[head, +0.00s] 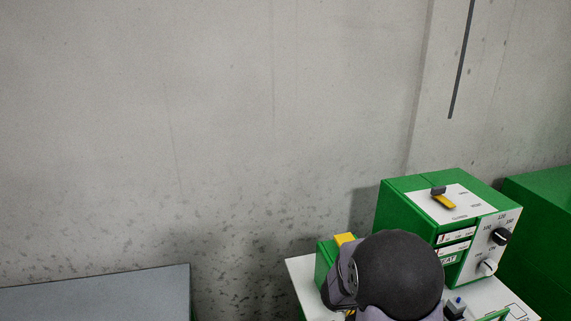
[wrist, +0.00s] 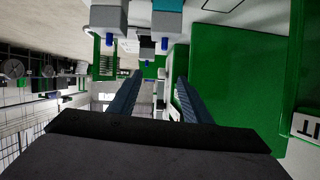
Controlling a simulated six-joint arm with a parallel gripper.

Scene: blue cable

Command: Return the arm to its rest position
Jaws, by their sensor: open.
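My gripper (wrist: 154,88) shows in the wrist view with its two dark ribbed fingers apart and nothing between them. Its fingertips are hidden in the head view, where a dark rounded part of my arm stands in front of the equipment. Grey blocks with blue tips (wrist: 109,20) show at the top of the wrist view, beyond the fingers and apart from them. No blue cable can be made out clearly in either view.
A green machine (head: 405,208) with a white panel, knobs and a yellow lever stands right of my arm on a white surface (head: 300,268). Another green box (head: 540,240) is at the far right. A grey tabletop (head: 100,295) at lower left is bare. A concrete wall stands behind.

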